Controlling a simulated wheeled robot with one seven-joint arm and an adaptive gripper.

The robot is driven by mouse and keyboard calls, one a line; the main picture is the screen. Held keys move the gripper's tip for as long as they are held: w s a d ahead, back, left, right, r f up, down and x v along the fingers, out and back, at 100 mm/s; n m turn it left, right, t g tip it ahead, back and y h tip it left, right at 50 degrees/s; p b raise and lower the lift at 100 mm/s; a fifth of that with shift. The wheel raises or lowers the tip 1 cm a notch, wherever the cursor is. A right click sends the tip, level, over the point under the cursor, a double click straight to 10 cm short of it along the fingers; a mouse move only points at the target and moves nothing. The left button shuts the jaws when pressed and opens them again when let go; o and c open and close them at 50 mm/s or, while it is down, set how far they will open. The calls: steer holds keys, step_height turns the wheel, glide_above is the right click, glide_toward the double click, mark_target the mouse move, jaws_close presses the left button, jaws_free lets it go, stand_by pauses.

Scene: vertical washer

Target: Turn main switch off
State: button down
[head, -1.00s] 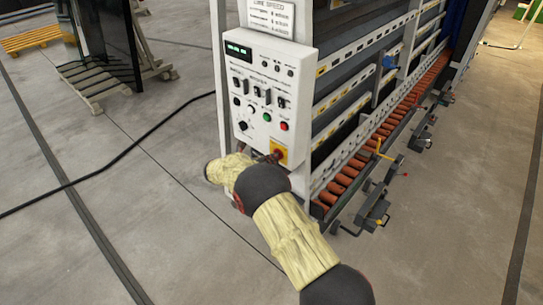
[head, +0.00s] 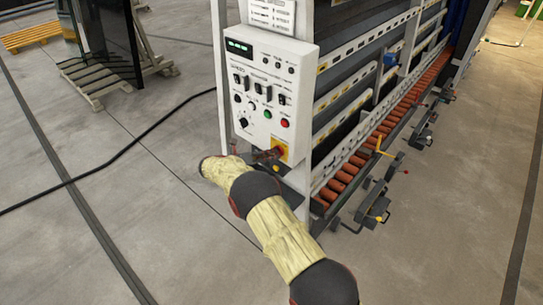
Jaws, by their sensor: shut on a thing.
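The main switch, a red knob on a yellow plate (head: 283,147), sits at the lower right corner of the white control panel (head: 262,125). My gripper (head: 272,154) reaches it from the lower left and is shut on the red knob. The fingers cover much of the knob, so its exact turn angle is hard to tell. My arm in its pale yellow cover runs from the lower right up to the panel.
The panel also carries a green display (head: 239,47), several black switches, and green and red buttons. The washer's orange roller conveyor (head: 345,172) runs back to the right. A black cable (head: 110,165) crosses the open floor at left.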

steer(key=shift+r, duration=0.1)
steer(key=c, duration=1.9)
jaws_free()
steer(key=shift+a, duration=0.15)
steer(key=v, duration=1.1)
steer(key=shift+s+a, duration=0.3)
